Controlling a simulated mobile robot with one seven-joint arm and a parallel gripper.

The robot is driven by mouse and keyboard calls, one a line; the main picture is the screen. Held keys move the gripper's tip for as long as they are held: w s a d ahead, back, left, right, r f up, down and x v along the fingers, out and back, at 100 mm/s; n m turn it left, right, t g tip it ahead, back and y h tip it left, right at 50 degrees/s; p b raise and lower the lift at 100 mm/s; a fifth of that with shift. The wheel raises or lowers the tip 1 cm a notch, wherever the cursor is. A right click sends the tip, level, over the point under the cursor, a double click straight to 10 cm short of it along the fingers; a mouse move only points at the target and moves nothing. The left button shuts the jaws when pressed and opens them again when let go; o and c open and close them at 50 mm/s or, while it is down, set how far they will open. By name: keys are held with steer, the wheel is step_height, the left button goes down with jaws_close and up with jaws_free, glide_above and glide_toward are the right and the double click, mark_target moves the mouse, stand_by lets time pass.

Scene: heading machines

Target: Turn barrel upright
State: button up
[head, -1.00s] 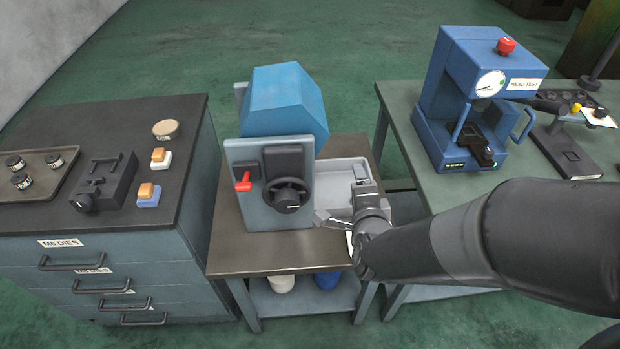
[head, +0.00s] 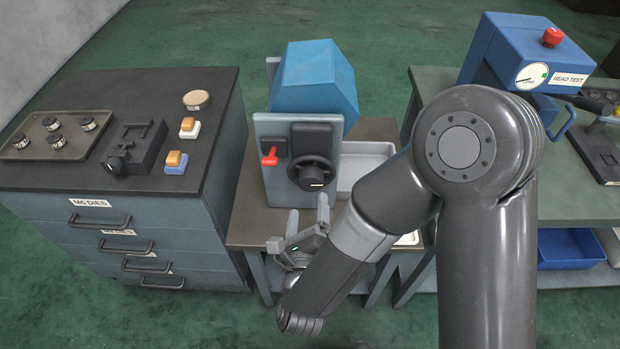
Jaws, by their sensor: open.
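The blue faceted barrel (head: 312,80) sits in its grey machine on the small middle table, its axis tilted. On the machine's front panel (head: 271,190) are a black handwheel (head: 311,170) and a red lever (head: 270,157). My gripper (head: 299,226) is open and empty, in front of and below the handwheel near the table's front edge. Its fingers point up toward the machine and appear apart from the wheel. My arm hides the table's right front part and some of the grey tray.
A grey tray (head: 366,160) lies right of the machine. The left cabinet (head: 62,110) carries a die tray, a black vise (head: 132,146) and several switches. The blue head tester (head: 530,50) stands on the right bench (head: 585,205), partly behind my arm.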

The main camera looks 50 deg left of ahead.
mark_target(310, 185)
steer(key=x, duration=0.9)
steer(key=shift+w, duration=0.1)
steer(key=shift+c, duration=0.2)
steer(key=c, duration=0.9)
